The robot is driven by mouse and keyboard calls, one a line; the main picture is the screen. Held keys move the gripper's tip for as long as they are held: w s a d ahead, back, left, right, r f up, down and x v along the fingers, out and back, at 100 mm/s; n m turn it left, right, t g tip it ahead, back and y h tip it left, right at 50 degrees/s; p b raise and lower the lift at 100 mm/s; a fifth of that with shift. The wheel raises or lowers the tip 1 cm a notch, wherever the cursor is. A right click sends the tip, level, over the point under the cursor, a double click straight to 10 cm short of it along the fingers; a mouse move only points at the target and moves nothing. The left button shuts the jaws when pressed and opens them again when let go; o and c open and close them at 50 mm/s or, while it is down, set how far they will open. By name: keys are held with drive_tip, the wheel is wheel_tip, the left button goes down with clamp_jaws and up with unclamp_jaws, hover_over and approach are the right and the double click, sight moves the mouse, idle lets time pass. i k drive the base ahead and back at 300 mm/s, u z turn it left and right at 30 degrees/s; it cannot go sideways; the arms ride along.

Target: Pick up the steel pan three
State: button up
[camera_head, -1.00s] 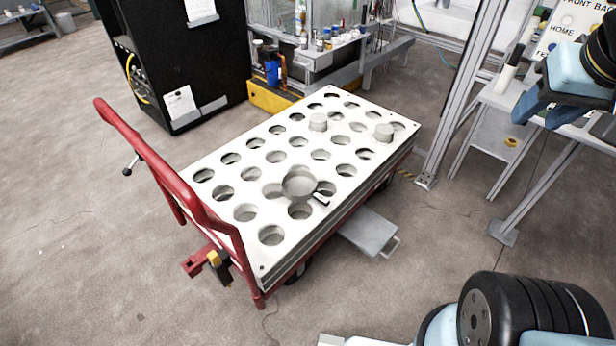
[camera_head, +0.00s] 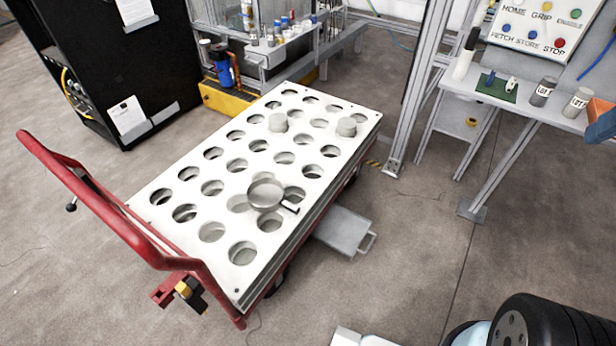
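My gripper is not in view. A black, ribbed part of my arm shows at the bottom right corner, well apart from the pan.
The red push handle (camera_head: 85,195) rises at the left. A grey flat tray (camera_head: 343,231) juts out at the cart's right. A bench (camera_head: 480,105) holds several small items.

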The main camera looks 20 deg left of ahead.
sight(264, 195)
drive_tip(key=z, duration=0.75)
drive_tip(key=k, duration=1.45)
drive_tip(key=z, duration=0.05)
drive_tip(key=i, duration=0.1)
drive_tip(key=u, duration=2.1)
drive_tip(key=i, duration=0.95)
drive_tip(key=z, duration=0.1)
